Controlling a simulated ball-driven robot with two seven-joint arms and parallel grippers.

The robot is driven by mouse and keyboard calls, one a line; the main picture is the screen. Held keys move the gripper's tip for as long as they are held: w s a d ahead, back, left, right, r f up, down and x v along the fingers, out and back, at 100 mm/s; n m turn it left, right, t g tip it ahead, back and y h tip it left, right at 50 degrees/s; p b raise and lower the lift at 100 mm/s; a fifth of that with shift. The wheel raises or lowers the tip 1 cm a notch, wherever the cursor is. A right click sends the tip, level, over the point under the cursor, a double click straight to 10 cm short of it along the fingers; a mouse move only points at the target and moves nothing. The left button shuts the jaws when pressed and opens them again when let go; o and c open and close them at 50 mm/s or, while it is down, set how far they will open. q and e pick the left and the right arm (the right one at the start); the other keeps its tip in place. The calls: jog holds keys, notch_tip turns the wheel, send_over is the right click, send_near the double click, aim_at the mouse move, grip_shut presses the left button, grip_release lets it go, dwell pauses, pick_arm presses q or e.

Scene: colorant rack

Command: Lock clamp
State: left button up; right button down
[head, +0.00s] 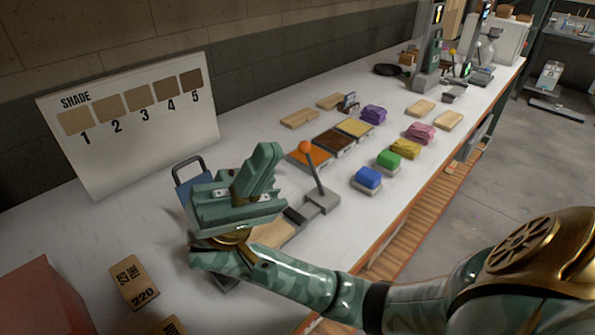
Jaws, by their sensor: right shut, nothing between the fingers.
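The clamp (322,201) is a grey block on the bench with a lever that stands up and leans a little to the left, topped by an orange ball knob (305,147). A pale wooden board (272,234) lies beside its base, partly hidden by my arm. My right gripper (264,156) is shut and empty. In the picture it is left of the lever, with a visible gap to the knob. The gripper hides part of the bench and whatever lies directly behind it. My left gripper is out of view.
A shade board (130,120) stands at the back left. A blue item with a dark handle (187,165) is behind my gripper. Orange, brown and yellow trays (333,141) and coloured blocks (388,159) are beyond the clamp. A sandpaper block (134,281) lies front left.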

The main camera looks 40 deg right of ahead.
aim_at(312, 167)
jog(key=w+d+f+n+t+h, duration=0.25)
jog(key=d+n+t+h, duration=0.2)
jog(key=n+t, duration=0.65)
jog(key=w+d+f+n+t+h, duration=0.2)
jog(key=w+d+n+t+h, duration=0.25)
jog(key=n+t, duration=0.65)
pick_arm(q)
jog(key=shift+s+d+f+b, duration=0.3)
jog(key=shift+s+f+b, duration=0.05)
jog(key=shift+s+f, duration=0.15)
pick_arm(e)
jog(key=w+d+f+n+t+y, duration=0.2)
jog(key=w+f+n+t+y, duration=0.2)
jog(key=f+y, duration=0.3)
jog(key=w+d+f+n+t+y, duration=0.2)
jog(key=w+f+n+t+y, duration=0.3)
jog(key=f, duration=0.6)
jog(key=w+t+y, duration=0.1)
jog(key=y, duration=0.1)
jog(key=shift+w+d+f+n+y, duration=0.2)
jog(key=shift+w+n+y, duration=0.1)
